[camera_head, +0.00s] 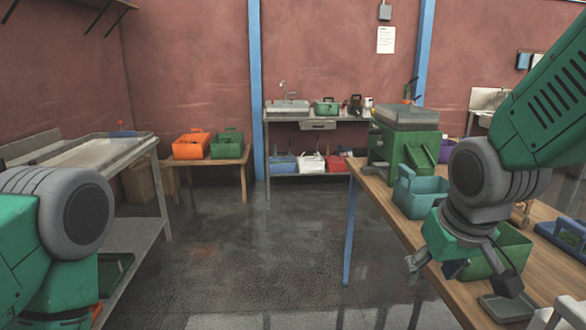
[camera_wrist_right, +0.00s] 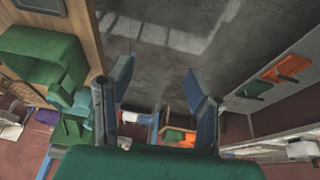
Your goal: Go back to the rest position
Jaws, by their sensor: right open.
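My right gripper (camera_head: 461,273) hangs at the end of my green and grey right arm, over the left edge of the wooden table. Its two fingers are spread wide with nothing between them. In the right wrist view the open fingers (camera_wrist_right: 158,76) show bare floor between and beyond them. My left arm shows at the left edge of the head view, but its gripper is not visible. The green powder filler machine (camera_head: 405,117) stands at the far end of the wooden table, apart from my right gripper.
The wooden table (camera_head: 451,287) holds a teal bin (camera_head: 420,193), a green bin (camera_head: 503,250), a dark tray (camera_head: 507,307) and a blue-handled carrier (camera_head: 566,236). A metal bench (camera_head: 98,150) stands left. Orange (camera_head: 191,146) and green crates (camera_head: 227,144) sit behind. The middle floor is clear.

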